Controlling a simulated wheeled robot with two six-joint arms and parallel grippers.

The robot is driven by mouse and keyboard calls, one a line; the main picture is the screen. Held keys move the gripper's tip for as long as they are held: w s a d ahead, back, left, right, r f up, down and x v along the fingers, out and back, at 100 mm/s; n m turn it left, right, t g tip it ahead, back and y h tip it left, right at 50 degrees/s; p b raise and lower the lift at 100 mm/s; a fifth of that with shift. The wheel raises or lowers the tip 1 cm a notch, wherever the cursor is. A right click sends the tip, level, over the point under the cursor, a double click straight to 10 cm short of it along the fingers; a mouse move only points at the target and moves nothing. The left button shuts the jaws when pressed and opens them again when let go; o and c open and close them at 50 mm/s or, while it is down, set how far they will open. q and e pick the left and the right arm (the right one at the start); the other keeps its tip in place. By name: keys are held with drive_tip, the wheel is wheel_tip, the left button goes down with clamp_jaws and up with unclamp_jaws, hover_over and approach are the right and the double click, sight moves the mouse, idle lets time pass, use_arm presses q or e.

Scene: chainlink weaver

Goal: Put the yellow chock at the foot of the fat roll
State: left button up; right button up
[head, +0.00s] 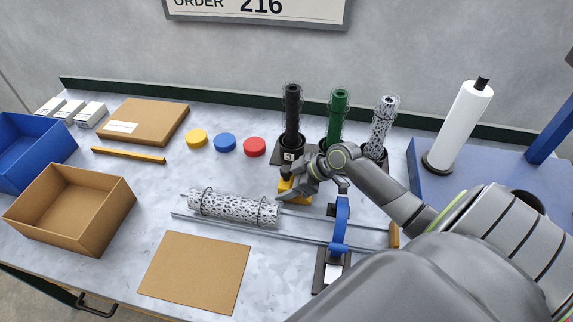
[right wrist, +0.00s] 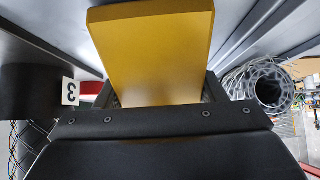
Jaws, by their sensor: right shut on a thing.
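The yellow chock (head: 293,192) is in my right gripper (head: 299,182), just right of the lying roll's right end. In the right wrist view the chock (right wrist: 150,48) fills the upper middle, between the fingers of the right gripper (right wrist: 160,100). The thick grey mesh roll (head: 232,208) lies on the metal rails; I take it for the fat roll. Its open end (right wrist: 268,90) shows at the right of the right wrist view, apart from the chock. The chock's underside is hidden, so I cannot tell whether it touches anything. My left gripper is not in view.
Black, green (head: 338,115) and grey mesh rolls stand in black cups behind my right gripper. A blue clamp (head: 341,222) crosses the rails to the right. A brown board (head: 195,272) lies in front; an open cardboard box (head: 97,235) stands left. Coloured discs (head: 225,143) lie behind.

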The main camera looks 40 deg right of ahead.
drive_tip(key=o, duration=0.9)
drive_tip(key=shift+f, duration=0.15)
drive_tip(key=o, duration=0.4)
